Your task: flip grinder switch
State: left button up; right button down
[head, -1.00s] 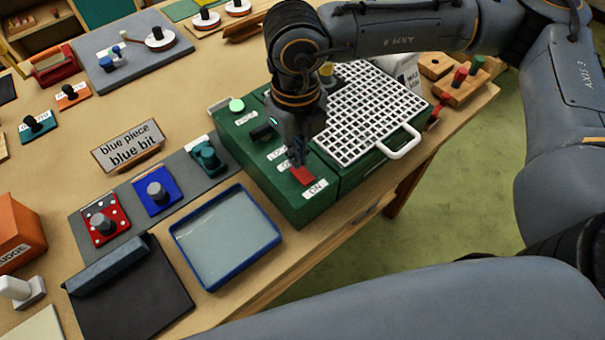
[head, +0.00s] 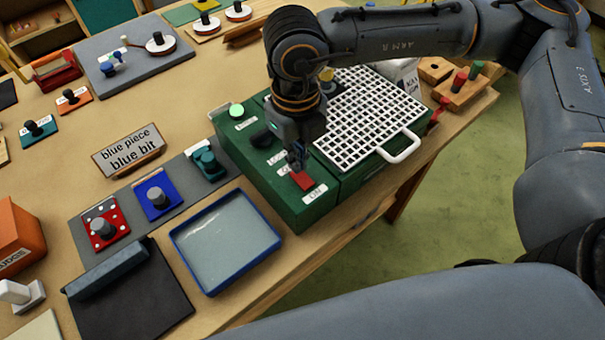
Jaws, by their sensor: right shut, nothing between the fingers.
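The grinder is a green box (head: 275,198) with a white grid top (head: 365,110) near the table's right edge. A red switch (head: 302,180) sits on its front left part, beside a white label reading "ON" (head: 315,194). A glowing green button (head: 236,110) and a black knob (head: 262,138) are also on the box. My right gripper (head: 297,165) points down just above and behind the red switch. It is shut and empty. Its fingertips are at or very near the switch; I cannot tell whether they touch. My left gripper is not in view.
A blue-rimmed tray (head: 226,240) lies left of the grinder. Left of it are a black pad (head: 135,300), a blue piece (head: 157,195), a red spotted piece (head: 103,225) and a sign reading "blue piece blue bit" (head: 129,149). A wooden peg block (head: 460,85) stands behind right.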

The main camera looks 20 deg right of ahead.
jog(key=shift+f+b, duration=1)
jog(key=shift+b, duration=0.2)
dwell(0.7)
jog(key=shift+r, duration=0.1)
jog(key=shift+r+p, duration=1.3)
jog(key=shift+r, duration=2.15)
jog(key=shift+f, duration=0.1)
